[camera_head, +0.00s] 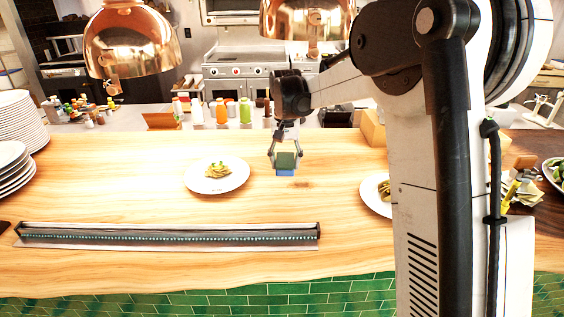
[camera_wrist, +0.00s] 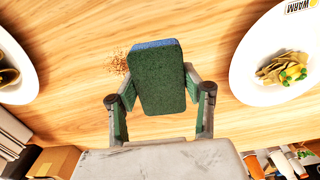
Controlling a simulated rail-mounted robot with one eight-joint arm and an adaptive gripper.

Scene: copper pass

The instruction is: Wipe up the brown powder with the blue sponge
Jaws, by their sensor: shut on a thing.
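My gripper (camera_head: 285,160) is shut on the blue sponge (camera_head: 285,172), which has a dark green upper layer over a blue underside. In the wrist view the sponge (camera_wrist: 158,78) sits between the two fingers of my gripper (camera_wrist: 160,95), its blue edge showing at the far end. The brown powder (camera_wrist: 118,62) is a small scatter of specks on the wooden counter (camera_wrist: 85,40), right beside the sponge's left edge in the wrist view. Part of it may be hidden under the sponge. I cannot tell whether the sponge touches the counter.
A plate (camera_head: 217,187) of food stands left of my gripper and another plate (camera_head: 370,196) to the right, partly hidden by my arm. A long metal bar (camera_head: 170,236) lies along the front. Copper lamps (camera_head: 130,45) hang above. Stacked plates (camera_head: 20,120) stand far left.

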